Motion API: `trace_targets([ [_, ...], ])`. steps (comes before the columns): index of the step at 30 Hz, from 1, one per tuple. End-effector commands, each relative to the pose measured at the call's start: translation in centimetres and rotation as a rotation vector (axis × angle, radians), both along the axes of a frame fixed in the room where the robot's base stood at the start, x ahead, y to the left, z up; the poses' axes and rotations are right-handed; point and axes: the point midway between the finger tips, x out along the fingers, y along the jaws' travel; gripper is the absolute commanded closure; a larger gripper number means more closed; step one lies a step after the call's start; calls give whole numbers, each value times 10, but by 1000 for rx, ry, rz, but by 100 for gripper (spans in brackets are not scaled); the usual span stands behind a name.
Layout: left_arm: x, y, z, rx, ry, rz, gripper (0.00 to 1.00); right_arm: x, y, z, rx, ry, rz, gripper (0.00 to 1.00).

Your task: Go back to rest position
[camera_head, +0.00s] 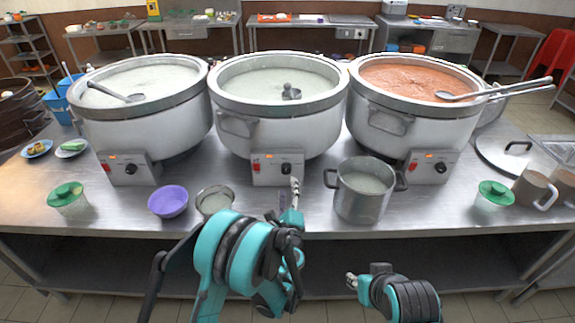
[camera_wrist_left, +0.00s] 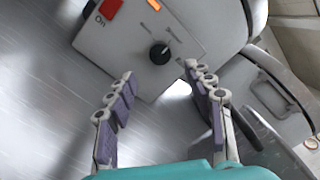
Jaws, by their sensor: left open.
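My left gripper (camera_head: 294,192) is open and empty in front of the middle stockpot's control box (camera_head: 277,169). In the left wrist view, the open fingers (camera_wrist_left: 158,76) point toward a control box (camera_wrist_left: 140,35) with a black knob (camera_wrist_left: 159,54), a red switch (camera_wrist_left: 112,9) and an orange light. The knob is ahead of the fingertips, and nothing shows between the fingers. My right arm (camera_head: 402,298) is low at the bottom, in front of the table; its gripper end (camera_head: 352,281) is too small and partly hidden to read.
White congee fills the left pot (camera_head: 150,125) and middle pot (camera_head: 300,130); the right pot (camera_head: 415,125) holds reddish congee. A steel pot (camera_head: 360,205), purple bowl (camera_head: 168,203) and small strainer-like bowl (camera_head: 214,201) stand near the table's front edge, close to my left arm.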

Motion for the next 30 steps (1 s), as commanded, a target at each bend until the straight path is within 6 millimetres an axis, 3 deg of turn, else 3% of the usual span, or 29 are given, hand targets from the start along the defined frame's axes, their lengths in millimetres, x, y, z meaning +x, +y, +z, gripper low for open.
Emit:
trace_targets([
  [4,0,3,2,-11,4,6,48,0,0,0,0,0,0,64],
  [7,1,19,13,-75,24,36,48,0,0,0,0,0,0,64],
  [11,-3,61,40,-261,81,121,48,0,0,0,0,0,0,64],
  [14,-17,101,59,-454,137,212,48,0,0,0,0,0,0,64],
  [21,-83,179,79,-918,259,435,48,0,0,0,0,0,0,64],
  [25,-134,203,78,-1167,323,555,48,0,0,0,0,0,0,64],
  [30,-209,215,66,-1492,404,708,48,0,0,0,0,0,0,64],
])
